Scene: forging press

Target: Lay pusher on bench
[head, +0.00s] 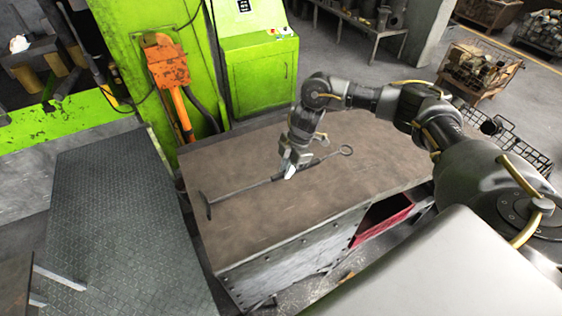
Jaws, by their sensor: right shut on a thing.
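The pusher (244,190) is a thin dark rod with a ring at its right end and a short crossbar at its left end. My right gripper (288,170) is shut on the rod, nearer the ring than the crossbar. The pusher is over the brown top of the bench (270,225), with the crossbar near the bench's left edge. I cannot tell whether the rod touches the bench top or is just above it. My left gripper is not in view.
The green press (185,60) with an orange box (165,62) stands behind the bench. A dark tread-plate platform (115,230) lies to the left. A red bin (385,217) sits under the bench's right side. The bench top around the pusher is clear.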

